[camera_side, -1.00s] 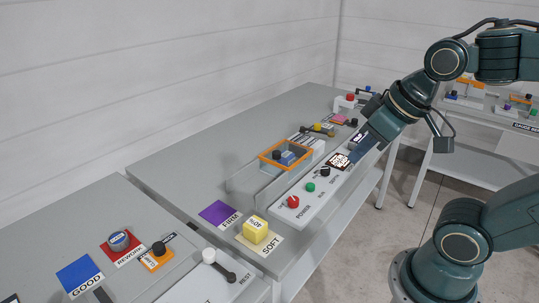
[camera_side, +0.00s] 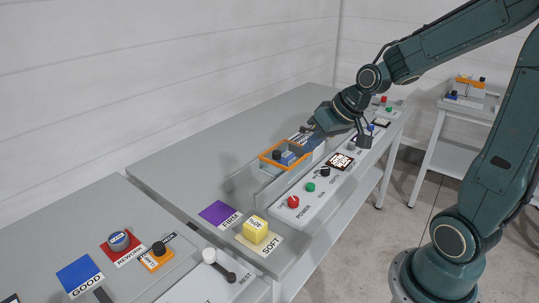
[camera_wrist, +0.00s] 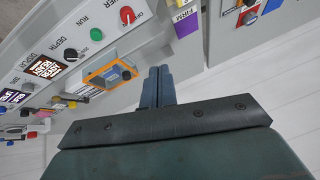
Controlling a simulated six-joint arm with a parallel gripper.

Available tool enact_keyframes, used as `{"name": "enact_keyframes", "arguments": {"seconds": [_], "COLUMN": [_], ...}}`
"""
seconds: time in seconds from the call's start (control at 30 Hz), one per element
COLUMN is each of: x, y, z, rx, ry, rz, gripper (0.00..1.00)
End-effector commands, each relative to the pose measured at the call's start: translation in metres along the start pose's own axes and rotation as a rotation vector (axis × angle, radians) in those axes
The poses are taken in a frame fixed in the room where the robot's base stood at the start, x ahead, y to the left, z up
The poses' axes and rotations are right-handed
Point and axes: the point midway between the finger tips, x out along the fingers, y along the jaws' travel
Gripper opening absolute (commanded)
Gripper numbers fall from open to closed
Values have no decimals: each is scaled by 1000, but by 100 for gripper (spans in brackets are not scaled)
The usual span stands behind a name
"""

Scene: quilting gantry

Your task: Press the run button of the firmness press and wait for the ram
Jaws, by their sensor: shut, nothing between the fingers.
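The control panel (camera_side: 318,205) lies along the table's front edge. It carries the green run button (camera_side: 310,187), with a red power knob (camera_side: 293,202) on one side and a black depth knob (camera_side: 325,171) on the other. In the wrist view the run button (camera_wrist: 97,34) sits upper left. An orange frame (camera_side: 264,155) with a blue block (camera_side: 288,158) and a black knob stands behind the panel. My gripper (camera_side: 303,138) is shut and empty, above and behind the frame, apart from the button. Its fingers (camera_wrist: 158,74) show in the wrist view. I cannot make out the ram.
A yellow cube (camera_side: 255,230) sits on the SOFT pad (camera_side: 271,246), beside the purple FIRM pad (camera_side: 216,212). A lit display (camera_side: 342,161) is on the panel. Another station with GOOD (camera_side: 79,275) and REWORK pads is at lower left.

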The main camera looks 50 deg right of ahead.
Motion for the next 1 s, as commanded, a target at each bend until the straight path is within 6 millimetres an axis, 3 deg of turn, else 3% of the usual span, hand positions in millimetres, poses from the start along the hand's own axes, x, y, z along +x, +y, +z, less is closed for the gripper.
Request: {"name": "enact_keyframes", "arguments": {"seconds": [0.6,1.0], "x": [74,100], "y": [88,135], "z": [-24,-23], "rx": [280,428], "ry": [117,199], "rz": [-71,-91], "gripper": [0,0]}}
